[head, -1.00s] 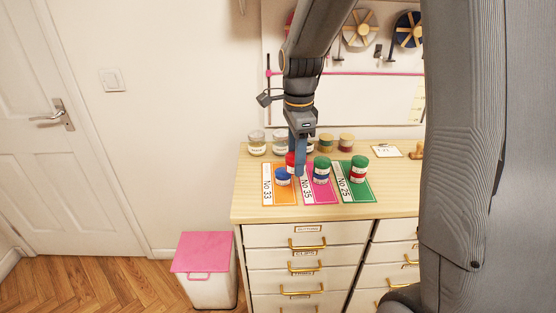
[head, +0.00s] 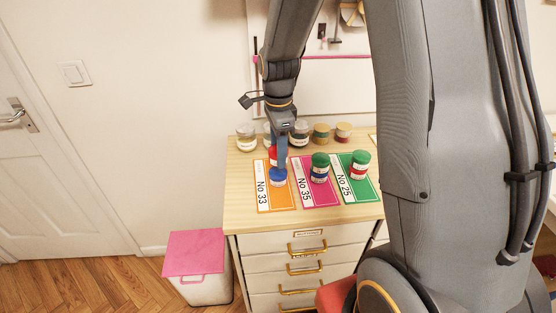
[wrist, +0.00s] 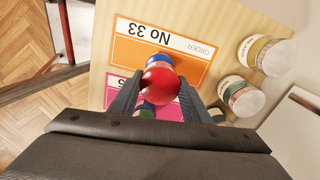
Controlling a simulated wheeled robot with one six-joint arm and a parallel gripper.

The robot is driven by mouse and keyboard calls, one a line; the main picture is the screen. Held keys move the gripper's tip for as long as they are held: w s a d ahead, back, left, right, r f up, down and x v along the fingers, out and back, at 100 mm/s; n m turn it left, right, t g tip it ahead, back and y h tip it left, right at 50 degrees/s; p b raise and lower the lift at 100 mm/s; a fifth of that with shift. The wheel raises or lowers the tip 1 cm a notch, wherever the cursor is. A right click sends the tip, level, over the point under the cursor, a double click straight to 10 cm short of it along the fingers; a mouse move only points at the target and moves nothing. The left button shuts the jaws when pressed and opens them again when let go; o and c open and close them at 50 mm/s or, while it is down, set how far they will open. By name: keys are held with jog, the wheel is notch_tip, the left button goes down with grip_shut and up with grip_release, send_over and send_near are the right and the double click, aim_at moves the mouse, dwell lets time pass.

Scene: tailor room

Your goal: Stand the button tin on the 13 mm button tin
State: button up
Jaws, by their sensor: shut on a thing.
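My gripper (head: 279,150) points down over the orange No 33 card and is shut on a red-topped tin (head: 273,156). In the wrist view, the red tin (wrist: 160,85) sits between the two fingers. A blue-topped tin (head: 278,177) stands upright on the orange card (head: 277,200), just below the held tin in the head view. The blue tin (wrist: 159,61) shows partly behind the red one in the wrist view. I cannot tell whether the two tins touch. No 13 mm label is readable, so I cannot tell which tin bears it.
Green-topped stacks stand on the pink No 35 card (head: 318,195) and the green No 25 card (head: 357,190). Several jars, one at the left (head: 246,138), line the back of the wooden top (head: 235,190). A pink-lidded bin (head: 196,253) stands left of the drawers.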

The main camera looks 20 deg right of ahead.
jog(key=shift+f+p, duration=0.45)
jog(key=shift+f, duration=1.5)
jog(key=o, duration=1.1)
jog(key=shift+f, duration=0.1)
